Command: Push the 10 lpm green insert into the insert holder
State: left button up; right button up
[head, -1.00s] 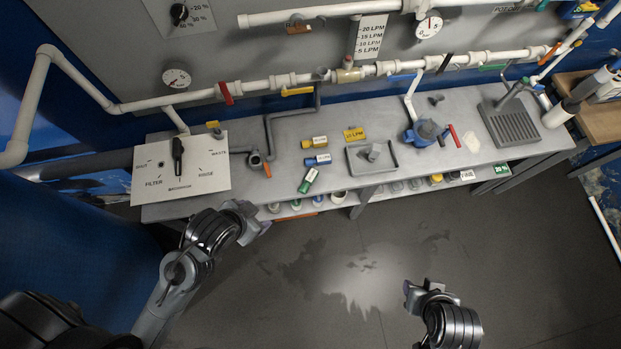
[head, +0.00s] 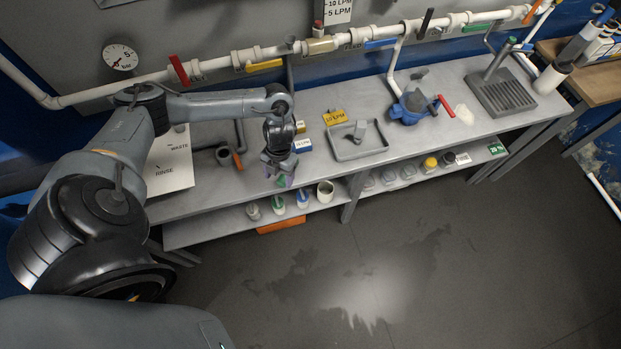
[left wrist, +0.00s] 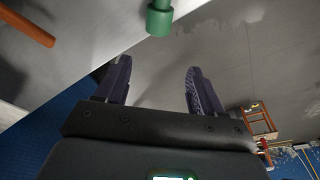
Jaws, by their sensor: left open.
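The green insert (head: 281,182) shows as a small green patch at the bench's front edge, mostly hidden by my left gripper (head: 280,170). In the left wrist view a green cylinder (left wrist: 158,20), apparently this insert, is beyond the fingertips at the top edge, partly cut off. My left gripper (left wrist: 159,68) is open, its two dark fingers apart with nothing between them. My right gripper is out of view. I cannot tell for sure which fitting is the insert holder; a grey fitting with an orange handle (head: 238,160) stands left of my gripper.
Bottles and a white cup (head: 325,191) fill the lower shelf.

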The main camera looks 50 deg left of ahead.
pick_arm(q)
jog(key=shift+t+y, duration=0.5)
jog(key=shift+t, duration=0.4)
jog(key=w+a+r, duration=0.1)
jog(key=w, duration=0.1)
jog(key=w+a+r+b, duration=0.1)
jog(key=w+a, duration=0.1)
jog(key=w+a+b, duration=0.1)
jog(key=w+a, duration=0.1)
jog(key=shift+a+r, duration=0.25)
jog(key=shift+r, duration=0.15)
jog(key=shift+w+b, duration=0.3)
jog(key=shift+w+d+f, duration=0.1)
jog(key=shift+w+f, duration=0.05)
jog(key=shift+f, duration=0.1)
notch_tip(320, 180, down, 4)
jog(key=shift+b, duration=0.55)
jog(key=shift+w+f, duration=0.15)
jog(key=shift+f, duration=1.25)
jog(key=shift+w+f, duration=0.15)
jog(key=shift+f, duration=1.25)
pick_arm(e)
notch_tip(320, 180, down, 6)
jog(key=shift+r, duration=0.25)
pick_arm(q)
jog(key=c, duration=1.2)
jog(key=shift+o, duration=0.2)
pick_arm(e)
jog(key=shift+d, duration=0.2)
